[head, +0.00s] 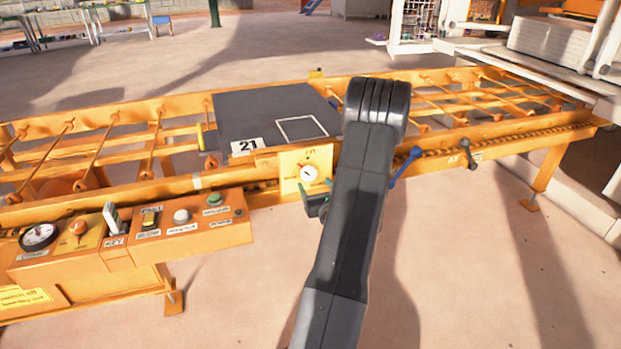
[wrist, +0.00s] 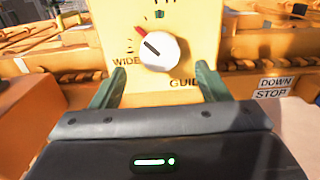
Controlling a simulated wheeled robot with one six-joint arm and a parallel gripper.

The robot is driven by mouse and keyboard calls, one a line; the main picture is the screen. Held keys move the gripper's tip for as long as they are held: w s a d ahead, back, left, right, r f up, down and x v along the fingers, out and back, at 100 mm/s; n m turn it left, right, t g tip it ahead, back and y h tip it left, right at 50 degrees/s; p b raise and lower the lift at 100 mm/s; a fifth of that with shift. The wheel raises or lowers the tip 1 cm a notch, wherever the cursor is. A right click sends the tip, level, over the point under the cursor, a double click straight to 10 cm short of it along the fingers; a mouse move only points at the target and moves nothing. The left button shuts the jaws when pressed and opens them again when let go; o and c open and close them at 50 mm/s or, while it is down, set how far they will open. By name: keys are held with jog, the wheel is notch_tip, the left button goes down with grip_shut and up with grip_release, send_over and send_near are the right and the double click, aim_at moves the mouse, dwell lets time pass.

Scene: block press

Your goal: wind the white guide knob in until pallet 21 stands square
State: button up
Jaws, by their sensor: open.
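The white guide knob (head: 308,173) sits on a yellow plate (head: 291,160) on the front of the conveyor. In the wrist view the knob (wrist: 158,50) has a dark pointer line slanting to the upper left, near a red mark. Lettering reading "WIDE" and part of "GUIDE" shows below it. My gripper (wrist: 158,88) is open, its two green fingers apart below and to either side of the knob, not closed on it. Pallet 21 (head: 260,110) is a dark slab with a white outlined square, lying on the rollers behind the plate. Whether it stands square is hard to tell.
A control box (head: 190,228) with a gauge, key and buttons juts out at left. A blue lever (head: 405,166) and a dark lever (head: 468,153) stand right. The floor in front is clear.

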aim_at(310, 176)
jog(key=shift+x, duration=2.8)
jog(key=c, duration=0.9)
jog(key=shift+m, duration=1.6)
jog(key=shift+c, duration=0.2)
jog(key=o, duration=0.9)
jog(key=shift+o, duration=0.2)
jog(key=shift+s, duration=0.1)
